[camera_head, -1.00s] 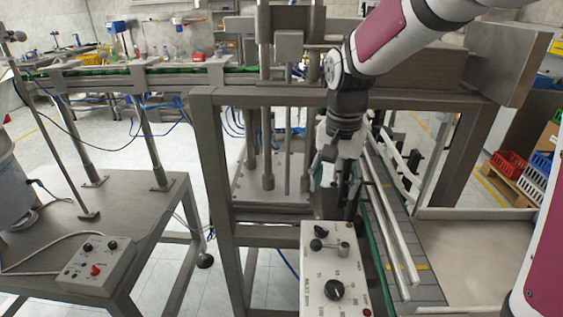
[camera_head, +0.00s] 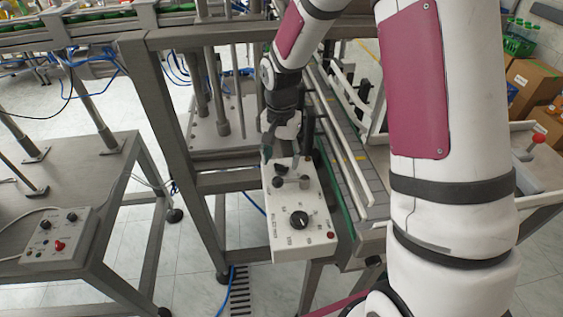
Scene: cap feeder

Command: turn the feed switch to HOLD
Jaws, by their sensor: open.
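A white control box (camera_head: 288,245) stands in the middle of the head view. On its top are a small black knob (camera_head: 280,169) at the far end, a lever (camera_head: 305,183) with a dark ball end, and a larger black rotary knob (camera_head: 299,219) ringed by small labels. The labels are too small to read, so I cannot tell for sure which one is the feed switch. My gripper (camera_head: 285,156) is open and empty, pointing down at the far end of the box, close to the small black knob. I cannot tell whether it touches anything.
A red button (camera_head: 330,236) sits at the box's near right corner. A second control box (camera_head: 50,243) with knobs and a red switch lies on the left table (camera_head: 95,175). A grey frame post (camera_head: 150,110) and a conveyor (camera_head: 350,165) flank my arm.

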